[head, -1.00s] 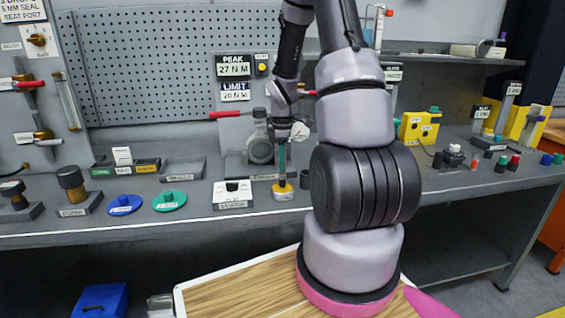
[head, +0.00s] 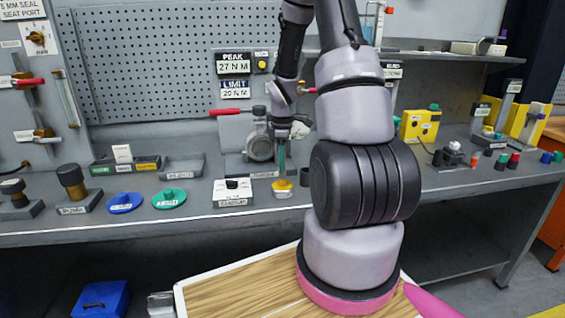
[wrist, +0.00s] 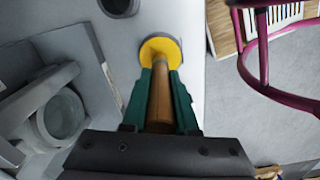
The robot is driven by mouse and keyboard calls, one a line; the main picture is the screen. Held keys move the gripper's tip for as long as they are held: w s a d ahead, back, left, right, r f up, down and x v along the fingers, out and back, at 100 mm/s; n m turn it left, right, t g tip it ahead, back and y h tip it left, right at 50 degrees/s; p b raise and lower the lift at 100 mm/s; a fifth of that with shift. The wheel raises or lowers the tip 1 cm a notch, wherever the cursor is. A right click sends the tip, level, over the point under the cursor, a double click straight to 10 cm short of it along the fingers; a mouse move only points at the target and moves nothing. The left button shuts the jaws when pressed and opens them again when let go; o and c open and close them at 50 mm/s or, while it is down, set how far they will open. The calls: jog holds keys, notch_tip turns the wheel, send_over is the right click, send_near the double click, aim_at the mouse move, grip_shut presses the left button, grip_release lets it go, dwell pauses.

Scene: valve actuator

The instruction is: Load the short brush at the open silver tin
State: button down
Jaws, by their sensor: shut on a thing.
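My gripper (wrist: 160,100) points down over the bench, its green fingers shut on the wooden handle of the short brush (wrist: 161,98). The brush's far end lines up with a round yellow surface (wrist: 160,48), apparently the tin's contents. Whether the bristles touch it cannot be told. In the head view the gripper (head: 281,160) hangs over the small yellow-topped tin (head: 282,188) near the bench's front edge. The brush is hard to make out there.
A labelled white block (head: 232,193) stands left of the tin, and a small dark cup (head: 304,177) right of it. A grey valve body (head: 260,148) stands behind. Blue (head: 125,202) and green (head: 170,199) discs lie farther left.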

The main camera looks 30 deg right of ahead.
dwell(0.5)
jog(key=shift+r, duration=3.5)
